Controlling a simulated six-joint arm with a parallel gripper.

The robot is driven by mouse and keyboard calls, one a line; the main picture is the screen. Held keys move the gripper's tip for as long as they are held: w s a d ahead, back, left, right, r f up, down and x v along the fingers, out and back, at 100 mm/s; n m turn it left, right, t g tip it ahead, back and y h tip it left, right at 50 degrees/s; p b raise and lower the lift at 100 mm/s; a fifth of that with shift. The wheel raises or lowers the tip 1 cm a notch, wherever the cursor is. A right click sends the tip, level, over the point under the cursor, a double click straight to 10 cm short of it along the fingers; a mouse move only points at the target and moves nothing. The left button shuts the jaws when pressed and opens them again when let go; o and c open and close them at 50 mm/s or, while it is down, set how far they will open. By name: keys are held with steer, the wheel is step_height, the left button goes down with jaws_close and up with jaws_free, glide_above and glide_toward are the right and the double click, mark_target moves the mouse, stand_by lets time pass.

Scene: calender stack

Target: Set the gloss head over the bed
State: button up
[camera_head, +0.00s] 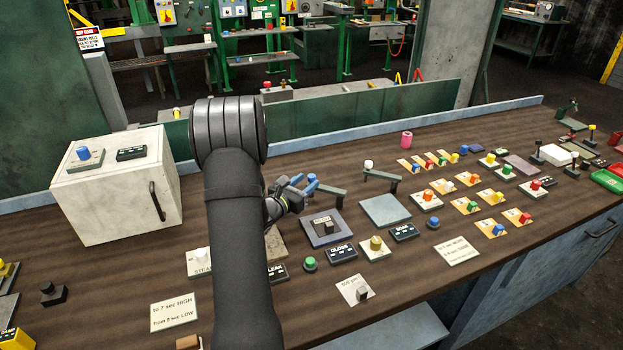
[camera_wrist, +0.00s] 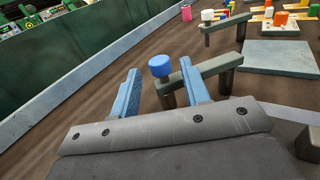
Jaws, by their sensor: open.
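The gloss head is a low grey bar (camera_head: 331,190) on short posts with a blue knob (camera_head: 312,178) at its left end. It also shows in the wrist view as a bar (camera_wrist: 213,67) with the blue knob (camera_wrist: 160,65). My gripper (camera_head: 297,184) is open, close to the knob's left side in the head view. In the wrist view the knob appears between the two blue fingers (camera_wrist: 163,88), not gripped. The gloss bed (camera_head: 311,238) is a grey-blue plate bearing a dark block (camera_head: 325,226), behind the GLOSS label (camera_head: 342,254). The bar lies behind the bed, not over it.
A similar bar (camera_head: 381,175) with a white knob stands to the right, behind a bare plate (camera_head: 385,211). A pink cylinder (camera_head: 407,139) stands farther back. Several coloured knobs crowd the right side. A white cabinet (camera_head: 118,190) stands at left. My arm hides part of the bench.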

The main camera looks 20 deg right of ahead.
mark_target(310, 180)
steer(key=shift+x, duration=1.7)
jaws_close()
steer(key=shift+s, duration=0.15)
steer(key=shift+s+a+n+t+y, duration=0.3)
steer(key=shift+s+n+t+y, duration=0.15)
steer(key=shift+n+t+y, duration=0.3)
steer(key=shift+s+a+n+t+y, duration=0.3)
steer(key=shift+s+n+t+y, duration=0.15)
steer(key=shift+n+t+y, duration=0.35)
steer(key=shift+s+a+n+t+y, duration=0.4)
steer(key=shift+n+t+y, duration=0.2)
steer(key=shift+t, duration=0.25)
